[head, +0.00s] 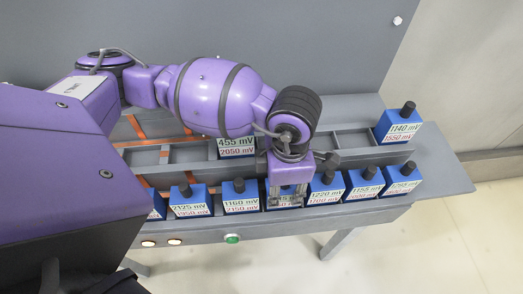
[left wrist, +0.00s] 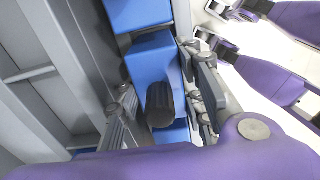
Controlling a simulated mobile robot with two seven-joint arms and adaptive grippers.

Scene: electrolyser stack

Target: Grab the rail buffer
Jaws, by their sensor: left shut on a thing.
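My left gripper (head: 287,200) reaches down to the front rail and is shut on a blue block (head: 284,188), partly hidden behind the fingers. Its label is only partly readable. In the left wrist view, this blue block (left wrist: 172,72) with its black knob (left wrist: 160,104) sits between the two fingers of my left gripper (left wrist: 165,105). The block still appears in line with its neighbours in the front row. No label names a rail buffer, so I cannot tell from marking which block that is.
Similar blue blocks stand close on both sides, one marked 1160 mV (head: 240,200) and one marked 1220 mV (head: 326,195). Behind are blocks marked 455 mV (head: 236,148) and 1140 mV (head: 400,128). The grey bench (head: 440,170) is bare at its right end. A green button (head: 232,239) is on its front.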

